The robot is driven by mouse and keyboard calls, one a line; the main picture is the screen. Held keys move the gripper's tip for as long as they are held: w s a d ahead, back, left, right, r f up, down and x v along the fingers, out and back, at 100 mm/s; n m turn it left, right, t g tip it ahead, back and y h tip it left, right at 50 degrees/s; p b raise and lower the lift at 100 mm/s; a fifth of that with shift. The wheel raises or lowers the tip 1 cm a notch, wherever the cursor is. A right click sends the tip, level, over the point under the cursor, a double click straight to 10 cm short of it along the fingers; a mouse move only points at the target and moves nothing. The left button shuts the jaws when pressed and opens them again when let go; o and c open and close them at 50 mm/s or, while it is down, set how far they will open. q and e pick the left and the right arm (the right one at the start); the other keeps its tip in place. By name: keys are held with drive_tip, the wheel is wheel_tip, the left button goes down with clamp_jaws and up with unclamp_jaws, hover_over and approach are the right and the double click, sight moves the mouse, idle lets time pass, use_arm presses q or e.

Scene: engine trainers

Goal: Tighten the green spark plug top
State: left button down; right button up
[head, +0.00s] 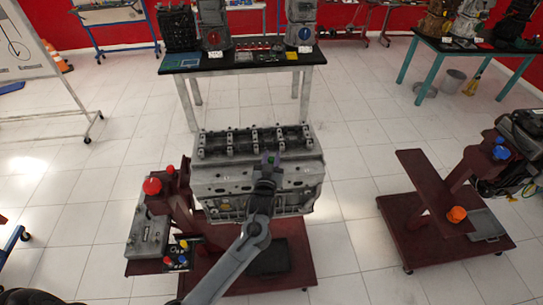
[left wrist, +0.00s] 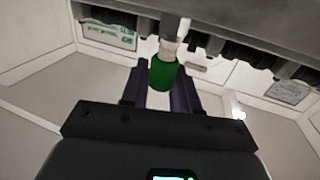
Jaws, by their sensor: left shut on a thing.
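The grey engine block (head: 222,181) sits on a dark red stand in the middle of the head view. My left gripper (head: 270,159) is at the engine's near upper side. In the left wrist view, the green spark plug top (left wrist: 163,73) is between the two dark purple fingers of my left gripper (left wrist: 162,82), which is shut on it. A pale plug part (left wrist: 170,47) joins the green top's end and leads toward the engine's metal edge. Whether the threads are engaged cannot be seen. My right gripper is not in view.
A red knob (head: 152,186) and a grey tray (head: 148,236) are on the stand's left side. Another red stand (head: 425,190) is at the right. A black-topped table (head: 245,63) with engine parts stands behind. White tiled floor is clear between the stands.

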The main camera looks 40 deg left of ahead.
use_arm(q)
drive_tip(key=m+t+h, duration=0.1)
drive_tip(key=h, duration=0.1)
drive_tip(key=m+t+h, duration=0.1)
drive_tip(key=m+h, duration=0.1)
drive_tip(key=h, duration=0.1)
drive_tip(key=shift+p, duration=0.4)
drive_tip(key=shift+m+h, duration=1.7)
drive_tip(key=shift+h, duration=0.9)
drive_tip(key=c, duration=0.9)
unclamp_jaws()
drive_tip(key=shift+d, duration=0.1)
drive_tip(key=shift+s+a+b, duration=0.2)
drive_tip(key=shift+s+b, duration=0.25)
drive_tip(key=shift+s, duration=2.25)
drive_tip(key=shift+s+a+b, duration=0.2)
drive_tip(key=shift+s+b, duration=0.2)
drive_tip(key=shift+s, duration=2.25)
